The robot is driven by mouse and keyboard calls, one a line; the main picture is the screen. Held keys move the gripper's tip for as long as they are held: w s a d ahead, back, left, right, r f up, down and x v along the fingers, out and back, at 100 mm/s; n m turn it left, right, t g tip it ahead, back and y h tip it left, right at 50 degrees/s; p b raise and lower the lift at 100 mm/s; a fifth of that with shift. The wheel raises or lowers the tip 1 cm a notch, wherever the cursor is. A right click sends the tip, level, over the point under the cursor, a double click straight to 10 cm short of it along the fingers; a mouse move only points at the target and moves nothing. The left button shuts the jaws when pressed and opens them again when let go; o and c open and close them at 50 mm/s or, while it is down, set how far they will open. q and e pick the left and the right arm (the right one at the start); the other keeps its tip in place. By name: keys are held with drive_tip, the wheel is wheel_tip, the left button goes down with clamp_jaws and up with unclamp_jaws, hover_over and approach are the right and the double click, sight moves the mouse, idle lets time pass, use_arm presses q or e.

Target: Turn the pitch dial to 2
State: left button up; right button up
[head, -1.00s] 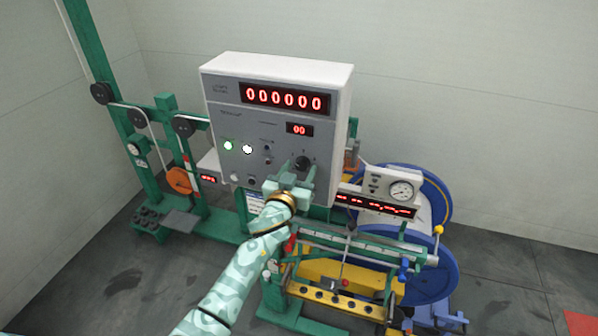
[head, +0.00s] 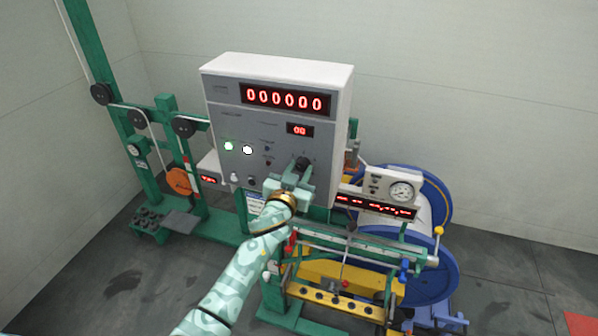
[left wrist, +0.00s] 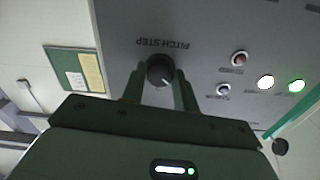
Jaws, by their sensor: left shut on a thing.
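The pitch dial (head: 303,163) is a round black knob low on the right of the grey control panel (head: 222,112). In the left wrist view the dial (left wrist: 160,69) sits under the upside-down label "PITCH STEP", with a light pointer line on its face. My left gripper (head: 299,171) reaches it from below. Its two green fingers (left wrist: 160,84) stand on either side of the dial and are shut on it. The small numbers around the dial are too small to read. My right gripper is not in view.
The panel shows red displays reading 000000 (head: 285,98) and 00 (head: 299,129). A lit green button (head: 228,146) and a white one (head: 247,150) sit left of the dial. A gauge (head: 401,191) and blue reel (head: 424,276) stand to the right.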

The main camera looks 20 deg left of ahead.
use_arm(q)
drive_tip(key=m, duration=1)
drive_tip(key=shift+b, duration=0.4)
drive_tip(key=shift+m, duration=0.3)
drive_tip(key=o, duration=1)
drive_tip(key=shift+c, duration=0.2)
drive_tip(key=shift+s, duration=0.4)
drive_tip(key=s, duration=1.5)
drive_tip(key=shift+s+a+b, duration=0.25)
drive_tip(key=shift+a+b, duration=0.05)
